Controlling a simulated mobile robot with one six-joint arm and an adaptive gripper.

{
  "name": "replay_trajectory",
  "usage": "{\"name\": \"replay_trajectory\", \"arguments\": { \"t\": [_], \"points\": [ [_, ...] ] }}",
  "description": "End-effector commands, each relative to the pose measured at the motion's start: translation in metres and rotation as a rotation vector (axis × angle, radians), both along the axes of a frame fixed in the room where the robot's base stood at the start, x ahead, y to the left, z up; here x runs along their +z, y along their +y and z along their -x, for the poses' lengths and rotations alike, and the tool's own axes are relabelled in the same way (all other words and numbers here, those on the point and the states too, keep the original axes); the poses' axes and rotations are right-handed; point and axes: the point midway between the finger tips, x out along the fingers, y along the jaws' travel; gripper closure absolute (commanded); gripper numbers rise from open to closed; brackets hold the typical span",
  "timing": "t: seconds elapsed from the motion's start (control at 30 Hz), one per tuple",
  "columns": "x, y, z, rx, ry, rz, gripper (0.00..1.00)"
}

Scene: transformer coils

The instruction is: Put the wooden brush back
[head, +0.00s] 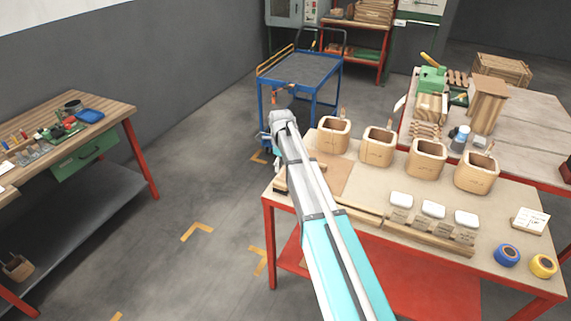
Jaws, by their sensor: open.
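A small wooden piece with a dark lower edge, which looks like the wooden brush (280,188), lies at the left front corner of the work table (375,188), partly behind my arm. My gripper (279,146) is at the far end of my arm, over the table's left edge. It is open, but its fingers are mostly hidden by the wrist and are too small to make out. It appears empty. Wooden pots (376,148) stand in a row along the back of the table, some with thin handles sticking out.
White-lidded jars (432,212), a blue tape roll (507,255) and a yellow one (543,266) are on the table's front right. A blue cart (300,70) stands behind. A workbench (60,125) stands left, with clear floor (200,190) between.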

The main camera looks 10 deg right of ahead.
Motion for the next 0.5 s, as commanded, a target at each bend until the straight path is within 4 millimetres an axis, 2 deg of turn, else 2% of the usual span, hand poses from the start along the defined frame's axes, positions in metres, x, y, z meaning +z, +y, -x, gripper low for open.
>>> {"name": "replay_trajectory", "arguments": {
  "t": [0.27, 0.5],
  "points": [
    [0.000, 0.000, 0.007, 0.040, 0.000, 0.000, 0.11],
    [0.000, -0.002, 0.039, 0.253, 0.000, 0.000, 0.11]
  ]
}}
